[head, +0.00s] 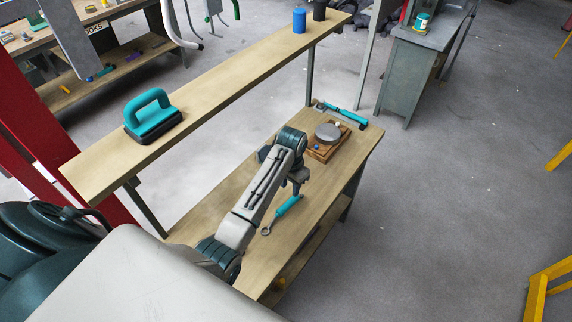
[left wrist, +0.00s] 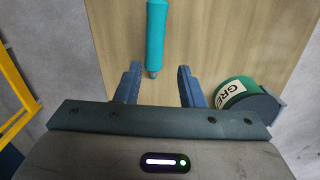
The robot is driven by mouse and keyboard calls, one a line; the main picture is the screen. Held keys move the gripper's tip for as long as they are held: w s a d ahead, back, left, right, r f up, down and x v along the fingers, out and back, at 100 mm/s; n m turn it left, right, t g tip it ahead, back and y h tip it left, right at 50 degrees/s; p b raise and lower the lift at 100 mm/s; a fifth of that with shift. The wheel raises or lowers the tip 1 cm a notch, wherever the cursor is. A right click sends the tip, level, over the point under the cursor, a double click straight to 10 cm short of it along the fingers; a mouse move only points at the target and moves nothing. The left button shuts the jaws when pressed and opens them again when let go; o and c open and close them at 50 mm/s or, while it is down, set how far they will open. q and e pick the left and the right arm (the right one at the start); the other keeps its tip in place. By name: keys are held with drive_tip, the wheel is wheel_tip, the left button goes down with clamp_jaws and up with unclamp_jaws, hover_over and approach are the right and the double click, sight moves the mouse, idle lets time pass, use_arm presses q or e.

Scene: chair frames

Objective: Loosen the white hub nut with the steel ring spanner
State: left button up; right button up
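The steel ring spanner (head: 288,207) lies on the lower bench, its teal handle pointing away from me and its ring end nearer. In the left wrist view its teal handle (left wrist: 156,38) comes down from the top edge, with a small grey end. My left gripper (head: 296,184) is above the far end of the handle. Its fingers are open (left wrist: 157,84), with the grey end between them and a gap on both sides. The white hub nut (head: 338,124) appears as a small pale spot by a grey round hub (head: 327,132) on a wooden block. My right gripper is out of view.
Another teal-handled tool (head: 342,113) lies behind the hub. A green roll or tin marked "GRE" (left wrist: 240,92) stands close to the right finger in the wrist view. A raised shelf (head: 215,88) runs left of the bench, carrying a teal-handled block (head: 152,115) and cups.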

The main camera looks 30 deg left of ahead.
sight(290, 201)
use_arm(q)
drive_tip(key=shift+s+d+f, duration=0.1)
drive_tip(key=shift+s+d, duration=0.2)
drive_tip(key=shift+s, duration=0.1)
drive_tip(key=shift+s+d+f, duration=0.3)
drive_tip(key=shift+s+f, duration=0.15)
drive_tip(key=shift+f, duration=0.3)
drive_tip(key=f, duration=0.6)
drive_tip(key=shift+w+a, duration=0.35)
drive_tip(key=shift+s+d+r, duration=0.15)
drive_tip(key=shift+r, duration=0.35)
clamp_jaws()
drive_tip(key=shift+r, duration=2.45)
drive_tip(key=shift+f, duration=0.1)
